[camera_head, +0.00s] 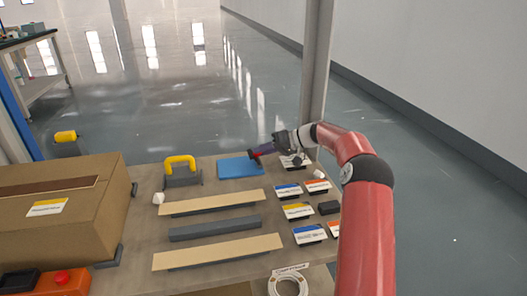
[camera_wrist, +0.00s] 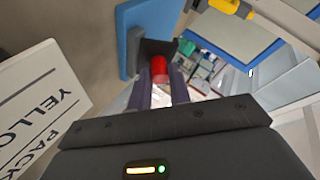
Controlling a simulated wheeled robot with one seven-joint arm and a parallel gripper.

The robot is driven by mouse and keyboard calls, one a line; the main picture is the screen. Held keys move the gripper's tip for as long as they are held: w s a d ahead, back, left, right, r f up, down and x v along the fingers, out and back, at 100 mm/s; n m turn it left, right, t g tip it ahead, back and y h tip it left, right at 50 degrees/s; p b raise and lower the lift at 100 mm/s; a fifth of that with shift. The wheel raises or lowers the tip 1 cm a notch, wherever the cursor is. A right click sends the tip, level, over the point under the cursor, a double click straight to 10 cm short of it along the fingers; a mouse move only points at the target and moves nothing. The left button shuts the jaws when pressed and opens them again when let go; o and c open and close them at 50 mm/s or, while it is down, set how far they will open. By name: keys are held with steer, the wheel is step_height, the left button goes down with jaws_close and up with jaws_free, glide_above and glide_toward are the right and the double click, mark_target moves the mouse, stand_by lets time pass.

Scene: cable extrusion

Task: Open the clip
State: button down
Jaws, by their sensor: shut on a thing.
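A red cylindrical knob (camera_wrist: 159,68) sits between my gripper's two fingers in the wrist view, in front of a dark block (camera_wrist: 157,47) beside a blue plate. It looks like part of the clip, but I cannot tell for sure. My gripper (camera_wrist: 160,85) is shut on this knob. In the head view, my gripper (camera_head: 256,152) reaches in from the right, low over the right edge of the blue plate (camera_head: 232,168). The knob's far end and its join with the dark block are hard to make out.
A yellow handle on a grey base (camera_head: 180,164) stands left of the plate. Long beige strips (camera_head: 215,253) and a grey bar lie in front. Label cards (camera_head: 298,210) lie at right, near a post (camera_head: 316,70). A cardboard box (camera_head: 75,220) fills the left.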

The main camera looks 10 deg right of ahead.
steer(key=c, duration=1.3)
jaws_free()
steer(key=v, duration=0.7)
steer(key=shift+s+d+r, duration=0.1)
steer(key=shift+s+d, duration=0.15)
steer(key=shift+d, duration=0.1)
